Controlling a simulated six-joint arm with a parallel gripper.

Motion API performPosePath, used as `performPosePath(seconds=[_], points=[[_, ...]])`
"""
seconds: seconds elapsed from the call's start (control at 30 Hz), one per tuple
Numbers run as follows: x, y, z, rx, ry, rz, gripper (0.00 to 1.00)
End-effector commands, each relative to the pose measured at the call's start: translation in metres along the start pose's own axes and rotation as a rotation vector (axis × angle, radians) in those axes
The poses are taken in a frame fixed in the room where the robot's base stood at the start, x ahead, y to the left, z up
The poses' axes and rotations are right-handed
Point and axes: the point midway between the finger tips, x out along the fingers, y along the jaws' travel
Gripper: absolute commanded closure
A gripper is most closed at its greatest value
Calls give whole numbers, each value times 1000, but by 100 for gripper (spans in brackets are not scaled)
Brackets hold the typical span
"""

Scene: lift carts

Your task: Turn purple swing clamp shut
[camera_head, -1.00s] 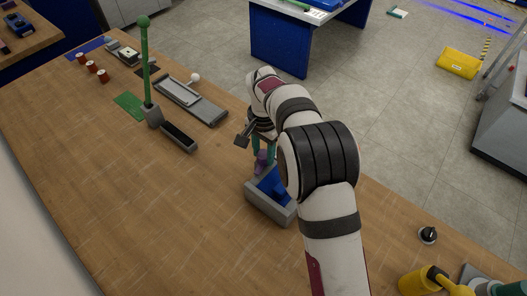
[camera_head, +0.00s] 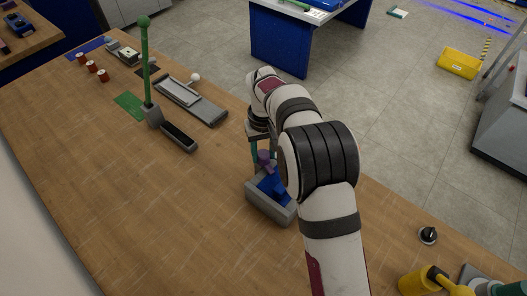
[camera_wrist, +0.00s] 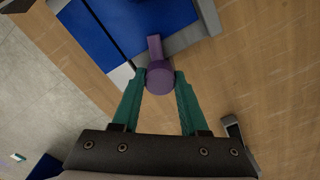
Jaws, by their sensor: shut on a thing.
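The purple swing clamp (camera_wrist: 160,78) sits at the edge of a grey fixture with a blue inside. In the wrist view its round knob lies between my green fingertips, and its short arm points up the picture, over the blue part. My gripper (camera_wrist: 160,84) is shut on the knob. In the head view the clamp (camera_head: 264,156) shows just below my gripper (camera_head: 262,151), at the far end of the grey fixture (camera_head: 268,212). My arm hides the fixture's right side.
A green post (camera_head: 147,70) with a ball top stands left of the fixture, beside a dark narrow tray (camera_head: 179,137). A grey sliding unit (camera_head: 190,98) lies behind. A black knob (camera_head: 428,235) and a yellow object (camera_head: 425,281) are at right. The table's front left is clear.

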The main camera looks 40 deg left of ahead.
Motion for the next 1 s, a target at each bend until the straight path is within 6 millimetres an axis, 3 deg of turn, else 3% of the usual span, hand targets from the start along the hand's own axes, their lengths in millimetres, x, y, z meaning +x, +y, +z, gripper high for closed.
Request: performPosePath(seconds=[0.5, 1.0], points=[[-1, 0, 1, -310, -2, -1, 100], [-1, 0, 1, -369, -2, -1, 100]])
